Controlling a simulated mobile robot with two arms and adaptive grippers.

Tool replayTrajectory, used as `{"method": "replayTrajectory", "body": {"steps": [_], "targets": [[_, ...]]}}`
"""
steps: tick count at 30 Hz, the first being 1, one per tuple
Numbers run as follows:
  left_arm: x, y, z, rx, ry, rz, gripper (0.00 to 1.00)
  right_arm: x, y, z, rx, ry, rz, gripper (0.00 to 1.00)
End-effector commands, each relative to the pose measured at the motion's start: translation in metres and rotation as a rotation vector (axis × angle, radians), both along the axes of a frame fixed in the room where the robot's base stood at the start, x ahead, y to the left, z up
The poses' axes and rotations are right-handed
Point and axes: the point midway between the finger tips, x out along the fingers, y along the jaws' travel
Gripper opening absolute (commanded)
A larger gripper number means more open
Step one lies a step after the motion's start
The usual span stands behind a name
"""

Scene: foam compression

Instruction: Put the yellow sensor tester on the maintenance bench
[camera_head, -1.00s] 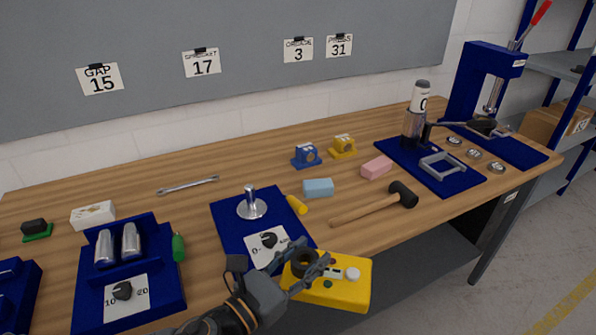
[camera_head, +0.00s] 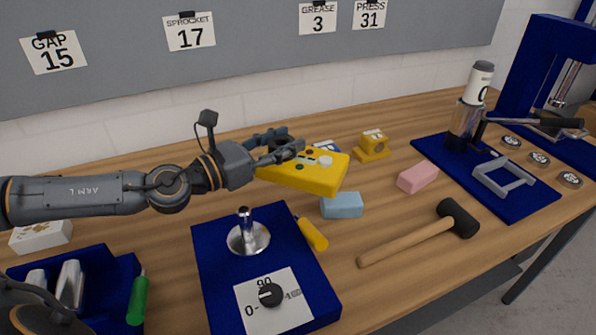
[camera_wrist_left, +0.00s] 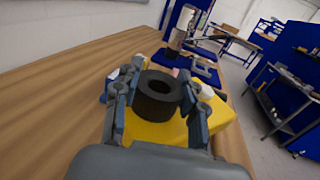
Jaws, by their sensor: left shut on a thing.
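The yellow sensor tester (camera_head: 318,176) is a flat yellow box with a black round knob or ring and small buttons on top. My left gripper (camera_head: 285,148) is shut on it and holds it above the wooden maintenance bench (camera_head: 400,262), over its middle toward the back. In the left wrist view, the fingers of the left gripper (camera_wrist_left: 158,100) close on both sides of the black ring (camera_wrist_left: 158,92), with the yellow body (camera_wrist_left: 160,132) below. Whether the tester touches the bench is hard to tell. My right gripper is not in view.
A blue block (camera_head: 342,206), a pink block (camera_head: 417,177) and a yellow holder (camera_head: 373,146) lie near the tester. A mallet (camera_head: 425,232), a yellow-handled tool (camera_head: 312,234) and a blue mat with a dial (camera_head: 222,272) are in front. A blue press (camera_head: 540,70) stands at right.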

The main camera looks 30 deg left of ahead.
Motion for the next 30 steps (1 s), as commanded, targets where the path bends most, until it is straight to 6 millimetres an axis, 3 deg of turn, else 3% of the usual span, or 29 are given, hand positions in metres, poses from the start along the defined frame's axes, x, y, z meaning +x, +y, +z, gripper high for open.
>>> {"method": "replayTrajectory", "body": {"steps": [4, 13, 20, 30], "targets": [[0.010, 0.022, -0.014, 0.006, -0.006, 0.006, 0.00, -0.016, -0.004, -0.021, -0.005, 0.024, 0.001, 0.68], [0.026, 0.057, -0.029, 0.006, -0.006, 0.006, 0.00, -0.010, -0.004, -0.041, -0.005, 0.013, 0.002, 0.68], [0.034, 0.075, -0.035, 0.003, -0.004, 0.004, 0.00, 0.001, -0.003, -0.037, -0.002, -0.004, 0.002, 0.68], [0.048, 0.105, -0.074, 0.000, -0.002, 0.003, 0.00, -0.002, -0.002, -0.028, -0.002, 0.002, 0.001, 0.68]]}}
